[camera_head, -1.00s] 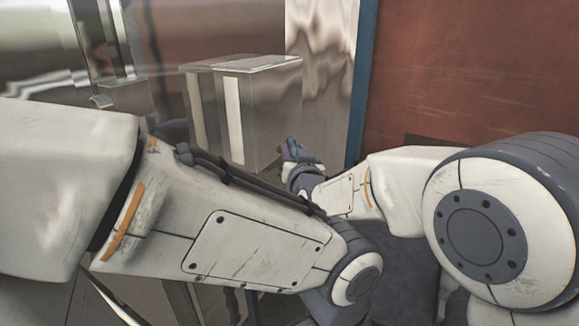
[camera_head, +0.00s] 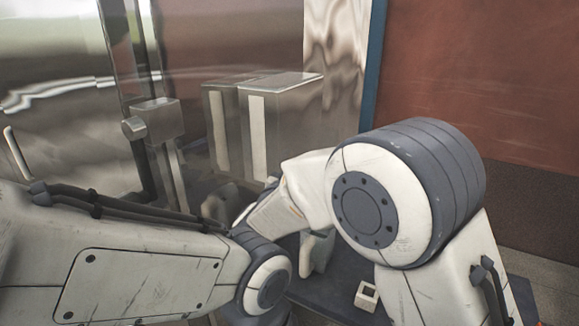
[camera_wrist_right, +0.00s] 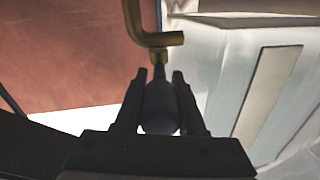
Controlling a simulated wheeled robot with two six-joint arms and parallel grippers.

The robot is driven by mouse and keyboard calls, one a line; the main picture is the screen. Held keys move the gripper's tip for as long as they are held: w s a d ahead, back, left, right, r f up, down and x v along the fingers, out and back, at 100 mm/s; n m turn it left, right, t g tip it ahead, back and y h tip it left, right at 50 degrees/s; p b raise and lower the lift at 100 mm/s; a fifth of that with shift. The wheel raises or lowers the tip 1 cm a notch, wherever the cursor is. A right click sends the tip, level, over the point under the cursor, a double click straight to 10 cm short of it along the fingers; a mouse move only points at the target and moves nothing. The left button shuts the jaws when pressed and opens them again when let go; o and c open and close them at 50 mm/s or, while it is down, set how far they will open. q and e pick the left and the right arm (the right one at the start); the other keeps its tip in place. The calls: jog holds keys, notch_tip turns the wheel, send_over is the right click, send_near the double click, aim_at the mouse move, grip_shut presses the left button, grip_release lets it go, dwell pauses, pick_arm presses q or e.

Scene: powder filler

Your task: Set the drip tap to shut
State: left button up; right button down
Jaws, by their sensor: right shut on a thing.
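In the right wrist view, my right gripper (camera_wrist_right: 159,80) is shut on a dark, drop-shaped handle (camera_wrist_right: 159,108), which sits between its two fingers. The handle's thin neck runs up to a brass fitting and a bent brass rod (camera_wrist_right: 157,39). Together they look like the drip tap, though its body is out of view and I cannot tell its setting. In the head view, my right arm reaches left toward the steel machine. Its gripper and the tap are not clear there, being dark and partly behind my arms. My left gripper is out of the picture.
A small white square piece (camera_head: 366,297) lies on the dark surface at lower right. A reddish wall (camera_head: 475,80) closes the right side.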

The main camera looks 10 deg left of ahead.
jog(key=shift+r, duration=0.2)
jog(key=c, duration=0.5)
grip_release()
jog(key=shift+w, duration=0.1)
jog(key=shift+f, duration=0.1)
jog(key=shift+f, duration=0.1)
